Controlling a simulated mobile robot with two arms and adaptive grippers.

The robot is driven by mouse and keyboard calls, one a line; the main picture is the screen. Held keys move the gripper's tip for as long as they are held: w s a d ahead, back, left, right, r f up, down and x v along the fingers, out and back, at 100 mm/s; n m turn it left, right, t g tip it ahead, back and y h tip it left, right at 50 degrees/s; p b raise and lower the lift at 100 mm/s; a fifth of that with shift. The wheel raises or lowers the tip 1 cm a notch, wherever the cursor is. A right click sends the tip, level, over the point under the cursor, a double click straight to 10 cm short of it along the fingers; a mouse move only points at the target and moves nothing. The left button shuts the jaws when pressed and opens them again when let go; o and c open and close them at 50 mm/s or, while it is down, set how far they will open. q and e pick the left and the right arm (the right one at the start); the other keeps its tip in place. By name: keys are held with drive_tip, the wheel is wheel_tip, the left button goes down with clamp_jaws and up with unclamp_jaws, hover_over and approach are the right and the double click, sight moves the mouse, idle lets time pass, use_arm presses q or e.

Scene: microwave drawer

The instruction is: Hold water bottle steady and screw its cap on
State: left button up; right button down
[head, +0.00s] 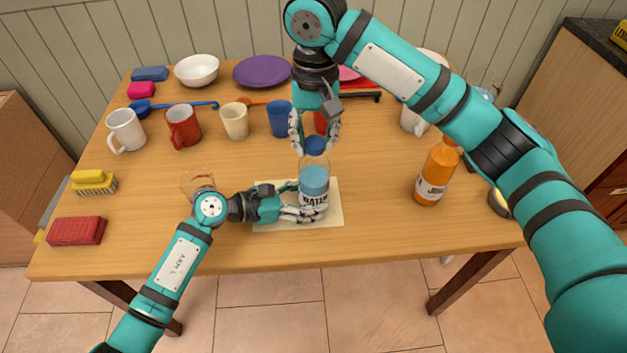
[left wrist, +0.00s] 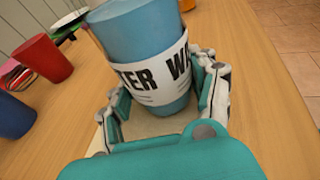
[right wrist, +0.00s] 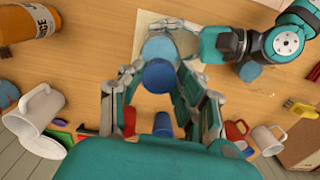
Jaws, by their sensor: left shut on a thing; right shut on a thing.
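The water bottle (head: 314,180), clear with blue water and a white label, stands upright on a pale mat (head: 265,220). My left gripper (head: 304,205) is shut around its lower part; the left wrist view shows the fingers on both sides of the label (left wrist: 155,72). My right gripper (head: 315,138) points down above the bottle, shut on the blue cap (head: 315,146). In the right wrist view the cap (right wrist: 160,76) sits between the fingertips and overlaps the bottle top (right wrist: 160,48). I cannot tell whether cap and bottle touch.
An orange bottle (head: 437,174) stands to the right. A clear glass (head: 198,181) is near my left wrist. Behind are a blue cup (head: 280,118), a cream cup (head: 234,121) and a red mug (head: 183,126). The table front (head: 380,245) is clear.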

drive_tip(key=m, duration=0.4)
drive_tip(key=shift+d+m, duration=0.1)
drive_tip(key=shift+m, duration=0.2)
drive_tip(key=m, duration=0.3)
drive_tip(key=shift+m, duration=0.3)
drive_tip(key=c, duration=1)
unclamp_jaws()
